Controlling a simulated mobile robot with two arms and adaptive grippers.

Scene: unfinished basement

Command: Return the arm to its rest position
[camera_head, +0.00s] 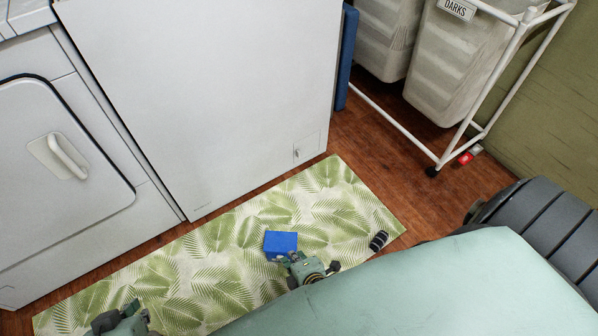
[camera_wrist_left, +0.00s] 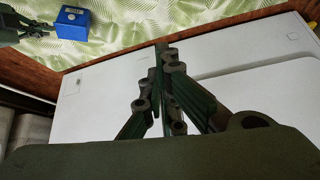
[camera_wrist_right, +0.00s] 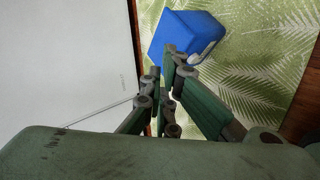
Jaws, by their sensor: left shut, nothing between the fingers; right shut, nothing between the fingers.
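My left gripper (camera_head: 122,320) is at the bottom left of the head view, partly cut off by the frame edge. In the left wrist view its fingers (camera_wrist_left: 163,62) are shut together and hold nothing. My right gripper (camera_head: 292,262) is over the patterned mat in the head view. Its fingers (camera_wrist_right: 168,62) are shut and empty in the right wrist view. A blue box (camera_head: 281,243) appears just beyond the right fingertips; whether they touch it I cannot tell. The box also shows in the left wrist view (camera_wrist_left: 72,23) and the right wrist view (camera_wrist_right: 184,32).
A leaf-patterned mat (camera_head: 215,236) lies on the wood floor before white appliances (camera_head: 200,90). A small dark striped object (camera_head: 379,241) is at the mat's right. A white-framed hamper (camera_head: 450,70) stands at upper right, with a small red item (camera_head: 465,158) by its foot.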

